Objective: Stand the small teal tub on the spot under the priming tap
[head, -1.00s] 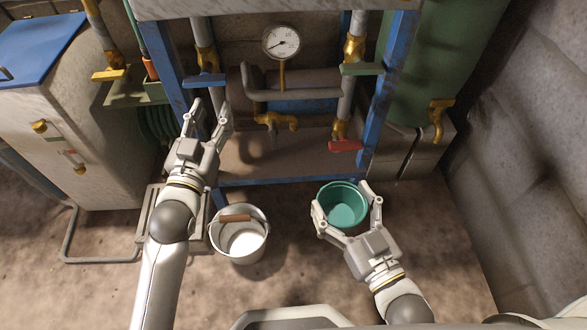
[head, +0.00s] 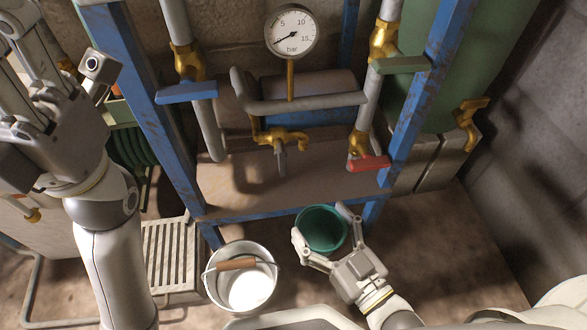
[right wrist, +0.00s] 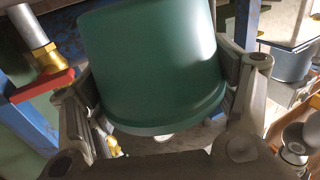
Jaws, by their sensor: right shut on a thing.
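The small teal tub (head: 322,230) is between the fingers of my right gripper (head: 325,232), at the front of the blue frame, right of centre in the head view. The gripper is shut on it. In the right wrist view the tub (right wrist: 152,62) fills the middle, with a finger pressed on each side. A brass tap (head: 280,138) sits in the middle of the frame, below the gauge; I cannot tell if it is the priming tap. My left gripper (head: 50,75) is at the upper left, large and close to the camera, partly cut off, with fingers apart and nothing seen between them.
A white bucket with a wooden handle (head: 242,290) stands left of the tub, beside a slatted grate (head: 170,255). A red-handled valve (head: 368,163) and a blue-handled valve (head: 187,92) hang on the pipes. A green tank's brass tap (head: 468,120) is at right. The shelf (head: 225,190) looks clear.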

